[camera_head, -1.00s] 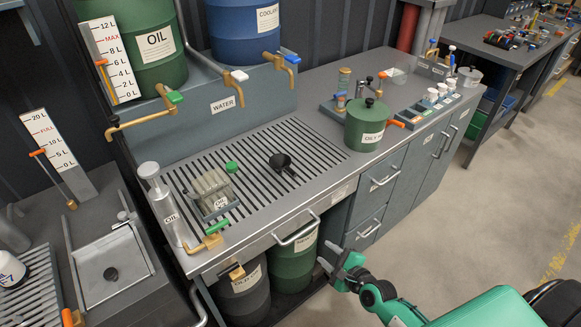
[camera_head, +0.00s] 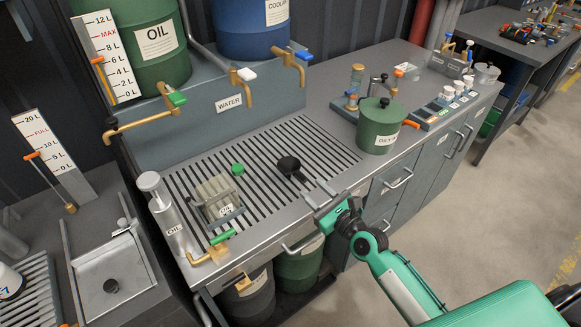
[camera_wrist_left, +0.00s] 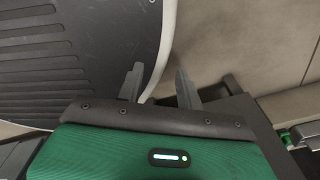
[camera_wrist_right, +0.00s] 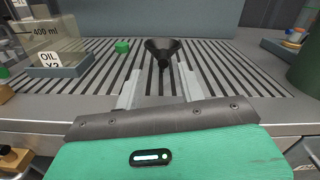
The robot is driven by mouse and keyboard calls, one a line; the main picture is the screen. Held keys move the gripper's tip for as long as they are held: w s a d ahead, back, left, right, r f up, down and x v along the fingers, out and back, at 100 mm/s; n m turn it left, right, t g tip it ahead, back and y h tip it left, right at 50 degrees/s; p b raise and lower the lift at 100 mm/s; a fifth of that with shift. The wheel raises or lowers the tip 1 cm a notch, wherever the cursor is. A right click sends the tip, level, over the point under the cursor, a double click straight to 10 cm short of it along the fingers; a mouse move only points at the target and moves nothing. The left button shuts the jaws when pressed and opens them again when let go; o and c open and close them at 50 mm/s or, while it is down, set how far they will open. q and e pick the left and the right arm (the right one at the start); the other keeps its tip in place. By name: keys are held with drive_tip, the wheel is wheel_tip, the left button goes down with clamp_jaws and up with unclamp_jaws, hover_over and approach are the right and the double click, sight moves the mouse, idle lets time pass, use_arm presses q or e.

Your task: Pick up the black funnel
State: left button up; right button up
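The black funnel (camera_head: 288,165) lies on the slatted drain grate (camera_head: 262,150) of the workbench. In the right wrist view the funnel (camera_wrist_right: 161,48) has its wide mouth up and away, with its narrow stem toward me. My right gripper (camera_head: 319,190) is open, its fingers reaching over the bench's front edge toward the funnel's stem. In the right wrist view the open fingers (camera_wrist_right: 158,88) stand on either side below the stem, with nothing between them. My left gripper (camera_wrist_left: 160,82) is open and empty in its wrist view, away from the bench top.
A clear oil container (camera_head: 217,197), a green cap (camera_head: 237,169) and a metal oil can (camera_head: 165,215) stand left of the funnel. A green lidded pot (camera_head: 378,126) stands to its right. Brass taps (camera_head: 235,85) hang behind the grate. The grate around the funnel is clear.

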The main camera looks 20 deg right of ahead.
sight(303, 176)
drive_tip(key=shift+d+p+x, duration=0.1)
drive_tip(key=shift+p+x, duration=0.2)
drive_tip(key=shift+x, duration=1.2)
drive_tip(key=shift+d+p+x, duration=0.15)
drive_tip(key=shift+p+x, duration=0.15)
drive_tip(key=shift+x, duration=1.2)
drive_tip(key=shift+w, duration=0.1)
clamp_jaws()
